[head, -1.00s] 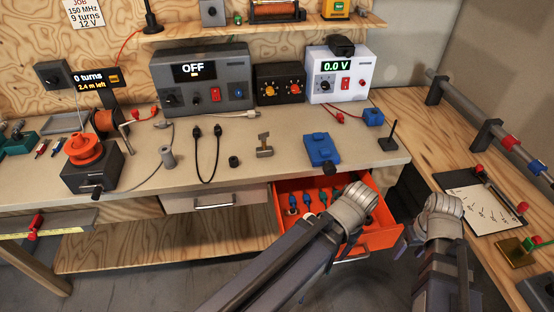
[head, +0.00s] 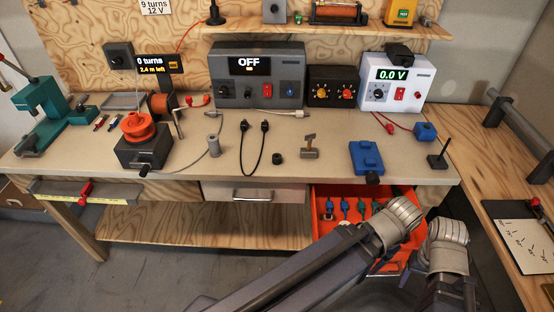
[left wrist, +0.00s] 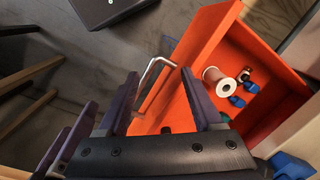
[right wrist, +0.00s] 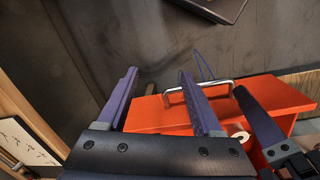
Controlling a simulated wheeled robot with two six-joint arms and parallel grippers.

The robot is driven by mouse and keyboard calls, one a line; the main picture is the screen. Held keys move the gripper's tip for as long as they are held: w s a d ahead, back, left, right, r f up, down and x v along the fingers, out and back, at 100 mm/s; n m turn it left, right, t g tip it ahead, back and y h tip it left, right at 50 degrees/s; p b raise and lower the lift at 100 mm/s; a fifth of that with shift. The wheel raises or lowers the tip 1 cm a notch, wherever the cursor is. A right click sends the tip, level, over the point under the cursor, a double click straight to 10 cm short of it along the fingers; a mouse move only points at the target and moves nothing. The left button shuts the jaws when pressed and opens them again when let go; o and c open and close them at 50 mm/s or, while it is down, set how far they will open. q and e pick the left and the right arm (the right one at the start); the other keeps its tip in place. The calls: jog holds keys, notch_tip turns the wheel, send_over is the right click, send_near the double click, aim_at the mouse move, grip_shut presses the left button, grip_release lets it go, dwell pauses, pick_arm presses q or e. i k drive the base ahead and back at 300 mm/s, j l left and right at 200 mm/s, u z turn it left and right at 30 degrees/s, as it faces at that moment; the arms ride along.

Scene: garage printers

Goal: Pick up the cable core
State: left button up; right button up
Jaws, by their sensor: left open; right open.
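A small black ring (head: 278,158) and a grey cylinder (head: 213,147) stand on the workbench (head: 330,172); I cannot tell for sure which is the cable core. Both are well away from my grippers. My left gripper (left wrist: 160,75) is open and empty, over the front of the open orange drawer (left wrist: 215,30), with the drawer handle (left wrist: 150,80) beyond its fingers. My right gripper (right wrist: 158,75) is open and empty, close to the drawer front. In the head view my wrists hide the fingers of both grippers and part of the drawer.
The drawer holds a white spool (left wrist: 217,80) and several blue-ended parts (head: 345,206).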

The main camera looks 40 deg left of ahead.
aim_at(276, 157)
jog(key=u, duration=2.6)
jog(key=k+l+u, duration=0.25)
jog(key=k+l, duration=0.25)
jog(key=k, duration=0.1)
